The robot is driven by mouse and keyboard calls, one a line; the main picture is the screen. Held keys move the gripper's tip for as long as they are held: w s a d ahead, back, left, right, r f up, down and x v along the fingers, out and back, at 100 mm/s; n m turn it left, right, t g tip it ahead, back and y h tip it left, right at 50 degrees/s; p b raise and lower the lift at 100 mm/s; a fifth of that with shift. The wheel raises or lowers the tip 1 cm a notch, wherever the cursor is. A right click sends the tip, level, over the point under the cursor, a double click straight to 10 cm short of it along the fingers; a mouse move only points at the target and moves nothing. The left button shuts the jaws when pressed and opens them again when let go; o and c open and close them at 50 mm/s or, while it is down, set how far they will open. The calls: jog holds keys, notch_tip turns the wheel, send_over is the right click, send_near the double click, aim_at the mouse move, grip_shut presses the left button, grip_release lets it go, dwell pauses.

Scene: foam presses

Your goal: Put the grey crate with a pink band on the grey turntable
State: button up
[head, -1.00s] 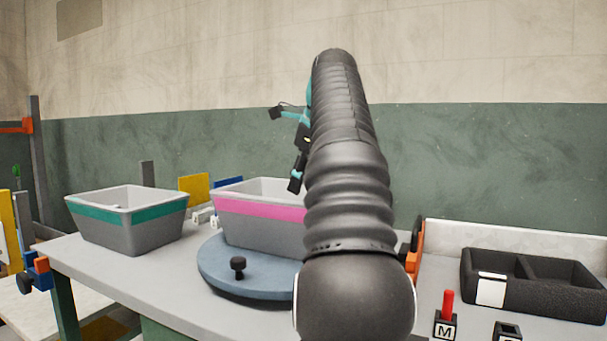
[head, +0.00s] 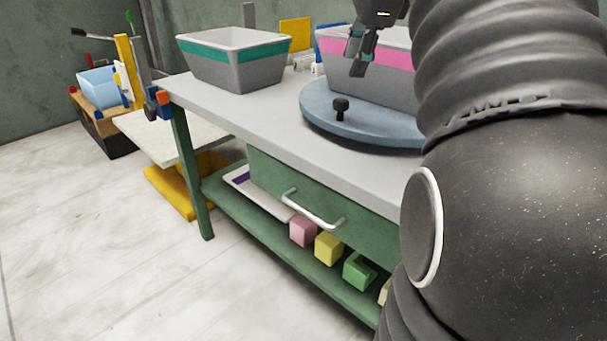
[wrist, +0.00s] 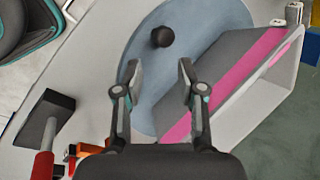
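The grey crate with a pink band (head: 385,75) stands upright on the blue-grey turntable (head: 330,115), toward its back as far as I can tell. My arm hides its right part. The wrist view shows the crate (wrist: 240,75) at the right, overlapping the turntable (wrist: 205,18). A dark knob (head: 340,108) stands on the turntable's front edge. My gripper (wrist: 160,72) is open and empty above the turntable, beside the crate's wall; whether it touches is unclear. In the head view my gripper (head: 360,55) shows in front of the crate.
A grey crate with a green band (head: 235,65) stands on the bench (head: 235,108) left of the turntable. Below are a drawer handle (head: 312,210) and a shelf with several coloured blocks (head: 328,248). Open floor (head: 110,250) lies at the left.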

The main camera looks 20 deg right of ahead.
jog(key=s+a+f+n, duration=0.5)
jog(key=f+n, duration=0.2)
jog(key=f, duration=0.2)
jog(key=s+a+f+n, duration=0.6)
jog(key=f+n, duration=0.1)
jog(key=f, duration=0.2)
jog(key=s+a+f+n, duration=0.5)
jog(key=a+f+n, duration=0.1)
jog(key=f, duration=0.4)
jog(key=shift+s+n, duration=0.15)
jog(key=shift+n, duration=0.35)
jog(key=shift+a, duration=0.15)
